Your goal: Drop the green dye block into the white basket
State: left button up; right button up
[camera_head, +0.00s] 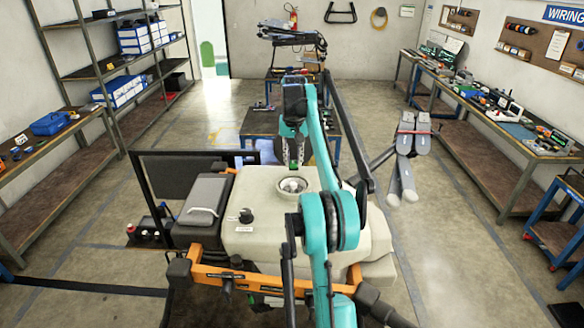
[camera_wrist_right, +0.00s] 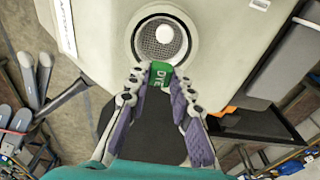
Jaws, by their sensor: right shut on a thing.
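The green dye block (camera_wrist_right: 158,73), with "DYE" lettering, is held between the fingertips of my right gripper (camera_wrist_right: 157,80), which is shut on it. In the head view the block (camera_head: 293,165) shows small below my right gripper (camera_head: 293,140), just behind the round opening. The white basket (camera_wrist_right: 162,40) is a mesh strainer set in the round opening of the drone's pale tank; it also shows in the head view (camera_head: 292,185). A round white thing lies inside it. In the wrist view the block is at the basket's near rim, not over its middle. My left gripper is not in view.
The pale tank (camera_head: 262,222) of the spray drone fills the middle, with an orange frame bar (camera_head: 215,274) in front and a dark battery (camera_head: 203,205) at left. Workbenches (camera_head: 490,125) line the right wall. Shelves (camera_head: 110,70) stand at left.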

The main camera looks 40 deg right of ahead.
aim_at(293, 168)
jog(key=shift+f, duration=0.45)
jog(key=shift+s+a+f, duration=0.1)
jog(key=shift+s+f, duration=0.1)
jog(key=shift+f, duration=0.9)
jog(key=shift+w+f, duration=0.25)
jog(key=shift+f, duration=0.3)
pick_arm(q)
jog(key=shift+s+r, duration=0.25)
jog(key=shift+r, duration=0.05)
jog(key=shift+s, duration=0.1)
pick_arm(e)
jog(key=shift+s, duration=0.15)
jog(key=shift+f, duration=0.6)
jog(key=o, duration=0.8)
jog(key=shift+r, duration=0.1)
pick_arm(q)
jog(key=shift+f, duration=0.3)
